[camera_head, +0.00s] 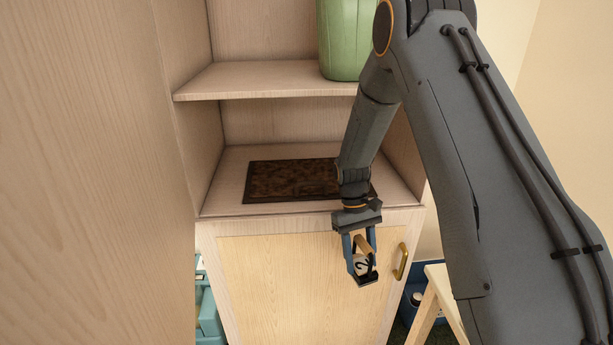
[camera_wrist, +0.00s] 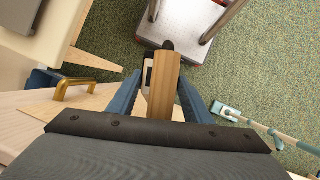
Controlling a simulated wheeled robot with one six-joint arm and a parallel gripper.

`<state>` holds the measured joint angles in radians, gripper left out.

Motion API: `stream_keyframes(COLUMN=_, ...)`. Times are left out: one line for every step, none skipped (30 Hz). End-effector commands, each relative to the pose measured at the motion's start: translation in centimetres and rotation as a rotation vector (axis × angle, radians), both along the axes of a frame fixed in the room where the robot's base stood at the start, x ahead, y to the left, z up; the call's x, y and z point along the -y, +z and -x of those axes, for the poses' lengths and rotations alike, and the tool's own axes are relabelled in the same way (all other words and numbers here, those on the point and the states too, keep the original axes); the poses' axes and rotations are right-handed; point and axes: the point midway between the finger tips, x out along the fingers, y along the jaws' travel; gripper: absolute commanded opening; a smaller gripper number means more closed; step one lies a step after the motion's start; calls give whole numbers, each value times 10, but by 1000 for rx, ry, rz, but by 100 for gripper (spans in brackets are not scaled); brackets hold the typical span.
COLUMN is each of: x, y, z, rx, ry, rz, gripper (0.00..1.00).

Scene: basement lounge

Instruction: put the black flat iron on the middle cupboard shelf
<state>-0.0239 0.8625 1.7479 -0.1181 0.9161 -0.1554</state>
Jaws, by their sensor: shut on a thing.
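My gripper (camera_head: 361,262) hangs pointing down in front of the cupboard door (camera_head: 300,285), below the shelf edge. It is shut on the flat iron (camera_head: 366,273), which shows a wooden handle and a dark body with a pale patch and a mark like a 2. In the wrist view the iron's wooden handle (camera_wrist: 164,88) lies between the two blue fingers; most of its body is hidden. The cupboard has an open shelf (camera_head: 228,186) just above the door and a higher shelf (camera_head: 215,82). I cannot tell whether more shelves lie above.
A dark brown mat (camera_head: 285,180) lies on the lower open shelf, partly behind my arm. A green jar (camera_head: 345,40) stands on the higher shelf. A brass handle (camera_head: 401,262) sticks out of the door.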

Motion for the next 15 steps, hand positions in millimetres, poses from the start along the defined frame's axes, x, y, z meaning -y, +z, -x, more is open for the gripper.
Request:
stream_keyframes(x=4, y=8, z=-6, rx=4, ry=124, rz=2, gripper=0)
stream_keyframes(x=7, y=14, z=-8, rx=5, ry=213, rz=3, gripper=0)
stream_keyframes(x=12, y=21, z=-11, rx=5, ry=339, rz=2, gripper=0)
stream_keyframes(x=15, y=27, z=-13, rx=5, ry=438, rz=2, gripper=0)
stream_keyframes(x=19, y=34, z=-16, rx=5, ry=538, rz=4, gripper=0)
stream_keyframes(x=23, y=42, z=-18, rx=5, ry=671, rz=4, gripper=0)
stream_keyframes(x=26, y=47, z=-19, rx=5, ry=770, rz=5, gripper=0)
stream_keyframes(x=29, y=53, z=-20, rx=4, ry=867, rz=4, gripper=0)
stream_keyframes(x=33, y=61, z=-22, rx=5, ry=995, rz=4, gripper=0)
stream_keyframes(x=36, y=66, z=-23, rx=4, ry=1089, rz=5, gripper=0)
stream_keyframes(x=39, y=71, z=-23, rx=4, ry=1181, rz=5, gripper=0)
stream_keyframes(x=42, y=78, z=-24, rx=4, ry=1298, rz=5, gripper=0)
stream_keyframes(x=45, y=83, z=-25, rx=4, ry=1384, rz=5, gripper=0)
stream_keyframes(x=47, y=88, z=-25, rx=5, ry=1467, rz=6, gripper=0)
stream_keyframes(x=49, y=94, z=-26, rx=5, ry=1570, rz=6, gripper=0)
